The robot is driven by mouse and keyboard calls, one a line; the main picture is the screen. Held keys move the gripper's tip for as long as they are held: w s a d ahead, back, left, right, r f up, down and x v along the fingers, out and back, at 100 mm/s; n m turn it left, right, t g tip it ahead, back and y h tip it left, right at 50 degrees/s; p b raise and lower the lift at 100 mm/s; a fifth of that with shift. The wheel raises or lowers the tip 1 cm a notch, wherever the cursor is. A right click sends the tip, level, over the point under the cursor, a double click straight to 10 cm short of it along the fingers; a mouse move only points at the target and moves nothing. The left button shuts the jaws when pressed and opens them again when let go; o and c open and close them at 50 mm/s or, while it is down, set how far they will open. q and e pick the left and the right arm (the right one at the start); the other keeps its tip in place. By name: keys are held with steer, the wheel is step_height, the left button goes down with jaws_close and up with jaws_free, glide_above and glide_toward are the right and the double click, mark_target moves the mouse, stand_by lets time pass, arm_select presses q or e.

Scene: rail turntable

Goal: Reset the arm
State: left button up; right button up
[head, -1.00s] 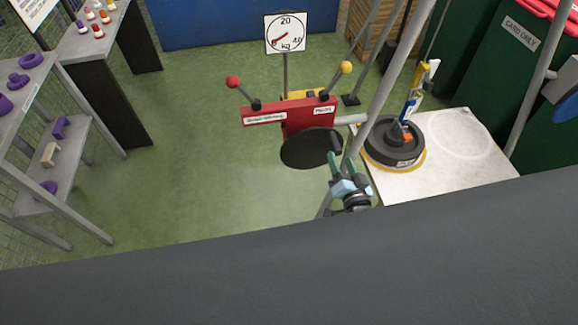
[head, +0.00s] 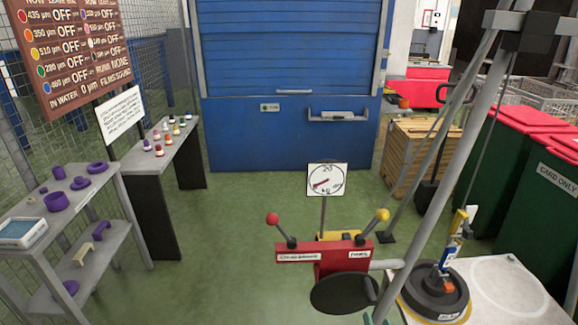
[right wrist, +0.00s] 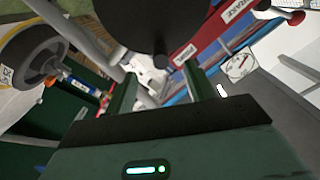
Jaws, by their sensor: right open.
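A red lever box (head: 340,258) stands low in the middle of the head view. A red-knobbed lever (head: 273,219) rises on its left and a yellow-knobbed lever (head: 382,215) on its right, both leaning outward. A black disc (head: 343,294) is at its front. A white dial (head: 327,179) stands behind it. My left gripper is not in view.
Green bins (head: 535,185) stand behind. Shelves with purple parts (head: 95,190) are at left. Green floor (head: 230,240) between is clear.

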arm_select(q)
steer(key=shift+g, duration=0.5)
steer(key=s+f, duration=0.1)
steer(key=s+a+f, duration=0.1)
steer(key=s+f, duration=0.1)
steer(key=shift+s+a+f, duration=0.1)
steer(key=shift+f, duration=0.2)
arm_select(e)
steer(key=s+a+f+n+g, duration=0.1)
steer(key=s+f+n+g, duration=0.1)
steer(key=s, duration=0.6)
steer(key=s+a+f+n+g+y, duration=0.1)
steer(key=s+f+n+g, duration=0.2)
steer(key=s, duration=0.5)
steer(key=s+a+f+n+g, duration=0.1)
steer(key=s+f+n+g, duration=0.2)
steer(key=s, duration=0.4)
steer(key=shift+s+n, duration=0.4)
steer(key=shift+n, duration=0.1)
